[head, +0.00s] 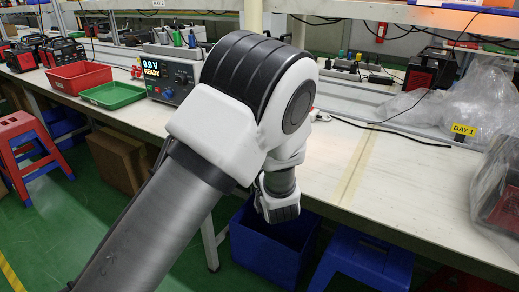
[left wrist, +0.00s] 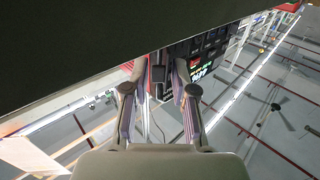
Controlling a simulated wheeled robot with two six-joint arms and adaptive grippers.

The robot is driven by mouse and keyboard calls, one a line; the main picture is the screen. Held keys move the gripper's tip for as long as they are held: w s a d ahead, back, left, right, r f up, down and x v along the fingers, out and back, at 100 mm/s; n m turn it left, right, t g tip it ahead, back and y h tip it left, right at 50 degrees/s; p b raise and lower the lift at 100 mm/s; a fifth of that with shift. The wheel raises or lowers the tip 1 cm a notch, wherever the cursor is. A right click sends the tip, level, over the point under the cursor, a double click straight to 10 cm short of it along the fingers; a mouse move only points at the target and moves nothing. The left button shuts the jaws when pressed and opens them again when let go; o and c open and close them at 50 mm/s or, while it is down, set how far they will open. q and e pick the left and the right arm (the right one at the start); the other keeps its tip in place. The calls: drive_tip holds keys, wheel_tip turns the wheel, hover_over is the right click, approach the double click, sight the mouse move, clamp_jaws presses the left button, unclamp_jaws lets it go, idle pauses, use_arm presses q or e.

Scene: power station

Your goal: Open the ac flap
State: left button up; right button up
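A power unit (head: 172,80) with a lit display reading "0.0 V READY", knobs and sockets stands on the bench, left of my arm in the head view. I cannot make out an AC flap on it; my arm covers its right side. In the left wrist view, a dark unit with a lit display (left wrist: 202,68) shows beyond the fingers, tilted in the picture. My left gripper (left wrist: 159,72) has its two fingers apart, with a small dark block visible in the gap; nothing appears clamped. The left fingers are hidden in the head view. My right gripper is in neither view.
A red tray (head: 80,76) and a green tray (head: 112,95) lie left of the power unit. Plastic wrap (head: 440,95) and a "BAY 1" sign (head: 464,130) are at right. A red stool (head: 30,145) stands at left. The bench middle is mostly clear.

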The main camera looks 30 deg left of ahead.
use_arm(q)
wheel_tip(320, 180, up, 10)
idle(0.6)
